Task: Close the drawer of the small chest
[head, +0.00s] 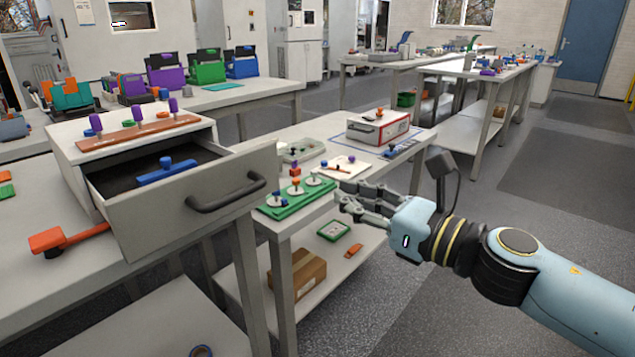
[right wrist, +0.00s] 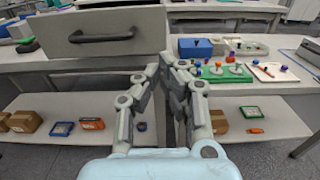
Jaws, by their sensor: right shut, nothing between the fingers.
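The small chest (head: 65,150) stands on the table at the left in the head view. Its drawer (head: 170,222) is pulled well out, with a dark handle (head: 226,196) on its front and a blue piece (head: 166,172) inside. In the right wrist view the drawer front (right wrist: 150,32) and handle (right wrist: 102,37) show at the upper left. My right gripper (head: 343,194) is to the right of the drawer, apart from it. Its fingers (right wrist: 168,62) are shut and empty, right of the handle in the right wrist view. My left gripper is not in view.
A brown board with purple knobs (head: 138,132) lies on the chest. An orange tool (head: 66,238) lies left of the drawer. A green tray (head: 296,198) with small pieces is on the table right of the drawer. Cardboard boxes (head: 297,274) sit on the lower shelf.

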